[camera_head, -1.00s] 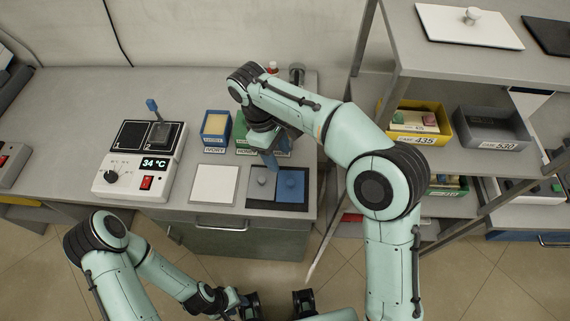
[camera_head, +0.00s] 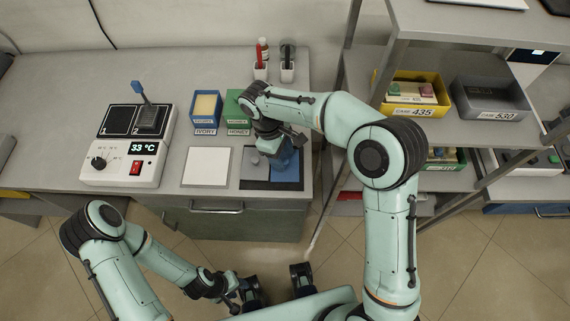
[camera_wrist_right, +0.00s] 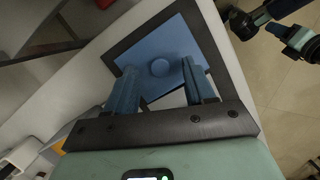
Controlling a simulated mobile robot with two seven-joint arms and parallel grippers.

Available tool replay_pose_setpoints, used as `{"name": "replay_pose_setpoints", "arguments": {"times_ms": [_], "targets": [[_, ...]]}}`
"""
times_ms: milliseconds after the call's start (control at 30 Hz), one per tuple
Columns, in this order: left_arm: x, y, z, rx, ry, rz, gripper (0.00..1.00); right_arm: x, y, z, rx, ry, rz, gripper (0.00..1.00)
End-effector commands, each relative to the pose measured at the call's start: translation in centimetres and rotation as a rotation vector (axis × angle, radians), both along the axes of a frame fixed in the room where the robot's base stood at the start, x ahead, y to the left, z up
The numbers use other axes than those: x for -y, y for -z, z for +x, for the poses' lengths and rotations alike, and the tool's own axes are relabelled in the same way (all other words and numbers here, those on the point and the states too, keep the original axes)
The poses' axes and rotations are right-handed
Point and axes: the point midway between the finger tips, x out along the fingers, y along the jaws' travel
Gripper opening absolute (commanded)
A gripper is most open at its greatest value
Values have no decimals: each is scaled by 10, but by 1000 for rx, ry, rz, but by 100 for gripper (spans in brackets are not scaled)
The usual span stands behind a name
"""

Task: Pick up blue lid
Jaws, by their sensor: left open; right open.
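The blue lid (camera_head: 290,177) lies flat on a dark mat (camera_head: 262,186) near the front edge of the counter, next to a grey lid (camera_head: 253,170). In the right wrist view the blue lid (camera_wrist_right: 185,42) has a round blue knob (camera_wrist_right: 160,67) at its middle. My right gripper (camera_head: 281,160) is over the lid, pointing down. In the right wrist view my right gripper (camera_wrist_right: 160,73) is open, its blue fingers on either side of the knob with gaps between. Contact with the lid cannot be told. My left gripper (camera_head: 236,293) is open, low in front of the counter, away from the lid.
A white plate (camera_head: 206,166) lies left of the mat. An ivory box (camera_head: 205,108) and a green honey box (camera_head: 236,110) stand behind. A heater unit (camera_head: 130,150) reads 33 °C at left. A shelf rack (camera_head: 430,55) with bins stands close at right.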

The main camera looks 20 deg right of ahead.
Motion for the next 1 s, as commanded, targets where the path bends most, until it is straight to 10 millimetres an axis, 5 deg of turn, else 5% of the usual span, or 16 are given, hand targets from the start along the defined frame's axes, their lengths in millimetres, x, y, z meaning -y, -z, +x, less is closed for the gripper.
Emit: {"name": "replay_pose_setpoints", "arguments": {"times_ms": [367,533,1000], "targets": [[0,2,-1,0,0,0,43,3,12,-3,0,-1,1,54],[0,2,-1,0,0,0,43,3,12,-3,0,-1,1,0],[0,1,0,0,0,0,43,2,4,-2,3,0,2,0]]}}
